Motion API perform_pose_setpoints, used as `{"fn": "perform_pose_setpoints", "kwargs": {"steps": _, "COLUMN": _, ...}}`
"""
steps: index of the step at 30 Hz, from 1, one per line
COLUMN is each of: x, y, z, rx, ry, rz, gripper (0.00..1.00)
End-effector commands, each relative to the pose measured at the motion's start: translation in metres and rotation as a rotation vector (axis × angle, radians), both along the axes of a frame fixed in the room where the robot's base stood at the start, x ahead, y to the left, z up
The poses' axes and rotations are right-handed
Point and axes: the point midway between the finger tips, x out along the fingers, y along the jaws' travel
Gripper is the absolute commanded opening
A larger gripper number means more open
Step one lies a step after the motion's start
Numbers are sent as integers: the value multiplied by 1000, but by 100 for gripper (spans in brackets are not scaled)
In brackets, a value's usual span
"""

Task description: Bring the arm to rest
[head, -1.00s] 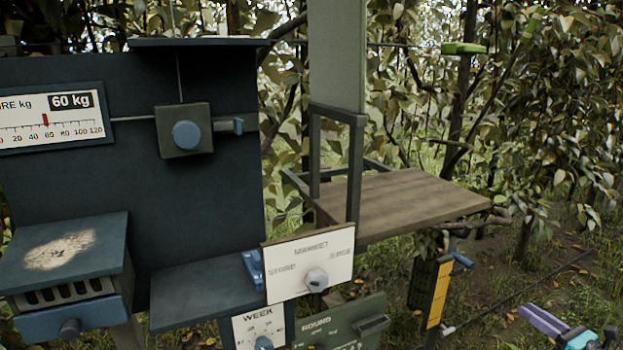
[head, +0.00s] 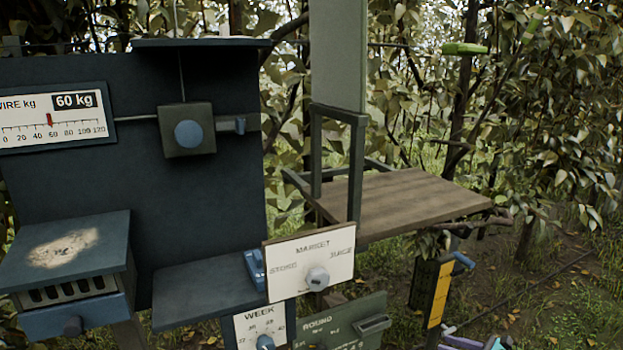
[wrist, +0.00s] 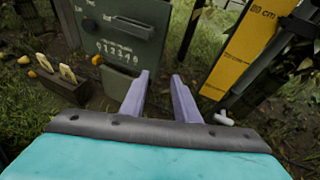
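My gripper (wrist: 161,78) shows in the wrist view as two purple fingers standing apart with nothing between them. It points down over the ground, between a green box marked ROUND (wrist: 118,35) and a yellow height board (wrist: 250,45). In the head view only a small part of my gripper (head: 462,342) shows at the bottom edge, below the yellow board (head: 438,295). The rest of it is cut off by the frame.
A dark panel with a wire gauge (head: 55,118) reading 60 kg stands at left. A MARKET dial board (head: 305,260), a WEEK dial (head: 262,325) and a wooden table (head: 400,205) are in the middle. Foliage fills the right; the ground at lower right is clear.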

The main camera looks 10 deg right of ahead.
Motion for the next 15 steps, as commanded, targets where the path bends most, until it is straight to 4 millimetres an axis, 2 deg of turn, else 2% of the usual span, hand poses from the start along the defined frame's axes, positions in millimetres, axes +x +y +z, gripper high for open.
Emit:
{"fn": "perform_pose_setpoints", "kwargs": {"steps": 1, "x": 2, "y": 23, "z": -14, "rx": -32, "ry": 18, "rz": 46, "gripper": 28}}
{"fn": "perform_pose_setpoints", "kwargs": {"steps": 3, "x": 4, "y": 50, "z": -34, "rx": -85, "ry": 41, "rz": 108, "gripper": 28}}
{"fn": "perform_pose_setpoints", "kwargs": {"steps": 8, "x": 1, "y": 109, "z": -76, "rx": -204, "ry": 83, "rz": 261, "gripper": 28}}
{"fn": "perform_pose_setpoints", "kwargs": {"steps": 15, "x": -20, "y": 191, "z": -134, "rx": -379, "ry": 122, "rz": 516, "gripper": 28}}
